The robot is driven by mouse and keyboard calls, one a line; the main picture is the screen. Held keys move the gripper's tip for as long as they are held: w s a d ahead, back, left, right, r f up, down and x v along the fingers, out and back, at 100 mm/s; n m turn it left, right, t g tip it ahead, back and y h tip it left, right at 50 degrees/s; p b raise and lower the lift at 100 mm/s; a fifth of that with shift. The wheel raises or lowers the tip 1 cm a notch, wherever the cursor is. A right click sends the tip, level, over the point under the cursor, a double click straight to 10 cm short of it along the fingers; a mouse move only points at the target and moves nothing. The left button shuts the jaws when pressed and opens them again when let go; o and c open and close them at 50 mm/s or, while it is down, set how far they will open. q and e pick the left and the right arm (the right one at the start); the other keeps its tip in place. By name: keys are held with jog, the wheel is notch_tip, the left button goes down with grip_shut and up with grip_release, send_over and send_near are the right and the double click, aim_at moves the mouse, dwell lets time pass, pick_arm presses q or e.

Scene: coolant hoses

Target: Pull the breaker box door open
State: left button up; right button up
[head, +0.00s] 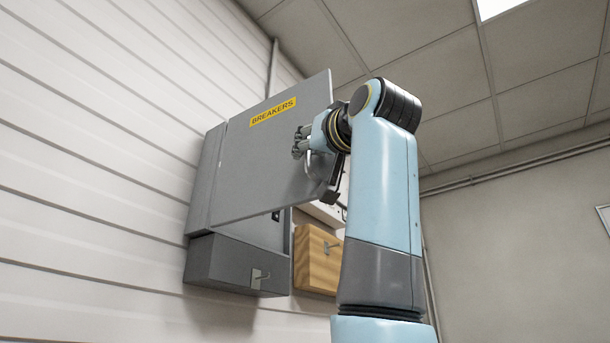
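The grey breaker box (207,178) is fixed to the white slatted wall. Its door (240,160), with a yellow BREAKERS label (273,111), stands swung out from the box, hinged on the left. A pale handle (316,163) shows near the door's free right edge. My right gripper (305,146) is at the door's right side, by the handle, with its fingers against or very near the door face. The fingers are small and partly covered by the wrist, so I cannot tell whether they close on the handle. My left gripper is out of view.
A grey box (230,262) with a small metal hook or latch sits under the breaker box. A wooden box (317,262) hangs to its right, partly behind my arm. A vertical conduit (272,68) runs up the wall. The room to the right is free.

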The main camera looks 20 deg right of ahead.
jog(key=o, duration=0.4)
jog(key=shift+s+d, duration=0.15)
jog(key=shift+d, duration=0.1)
jog(key=shift+o, duration=0.3)
jog(key=shift+a, duration=0.2)
jog(key=v, duration=0.7)
jog(key=shift+s+d+f, duration=0.1)
